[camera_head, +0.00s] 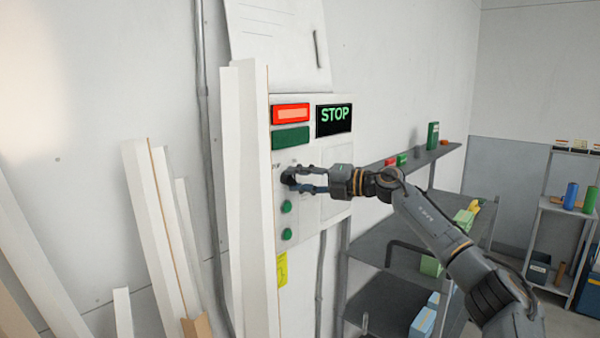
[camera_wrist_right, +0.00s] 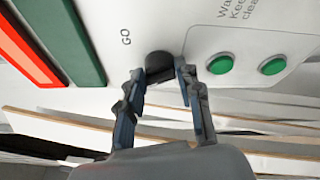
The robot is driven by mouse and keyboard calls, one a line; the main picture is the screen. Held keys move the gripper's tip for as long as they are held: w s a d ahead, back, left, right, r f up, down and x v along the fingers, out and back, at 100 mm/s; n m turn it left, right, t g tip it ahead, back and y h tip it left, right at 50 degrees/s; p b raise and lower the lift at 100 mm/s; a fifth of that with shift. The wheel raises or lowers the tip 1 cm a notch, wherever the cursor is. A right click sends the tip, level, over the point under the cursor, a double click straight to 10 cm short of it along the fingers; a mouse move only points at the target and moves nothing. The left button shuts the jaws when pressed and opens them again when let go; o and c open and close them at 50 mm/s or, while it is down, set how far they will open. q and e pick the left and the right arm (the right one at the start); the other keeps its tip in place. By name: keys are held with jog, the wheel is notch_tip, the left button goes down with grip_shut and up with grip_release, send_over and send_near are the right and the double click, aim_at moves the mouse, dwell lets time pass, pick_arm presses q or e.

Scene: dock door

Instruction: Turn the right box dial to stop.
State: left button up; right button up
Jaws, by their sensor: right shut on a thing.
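A pale control box (camera_head: 336,210) is mounted on the wall, with a small display (camera_head: 334,120) that reads STOP in green. The dial's pointer and the STOP label on the panel cannot be made out. My left gripper is not in view.
A lit red lamp (camera_head: 291,113) and a dark green one (camera_head: 290,138) are above the dial. Two green buttons (camera_head: 286,206) are below it. Tall white boards (camera_head: 250,200) lean close at the left. Grey shelves (camera_head: 400,255) with small goods stand to the right.

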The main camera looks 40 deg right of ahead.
jog(key=shift+r+n+h+p, duration=0.15)
jog(key=shift+n+h+p, duration=0.15)
jog(key=shift+n+p, duration=0.35)
jog(key=shift+n, duration=0.25)
jog(key=o, duration=1)
jog(key=shift+o, duration=0.7)
jog(key=shift+w+g, duration=0.2)
jog(key=shift+g, duration=0.1)
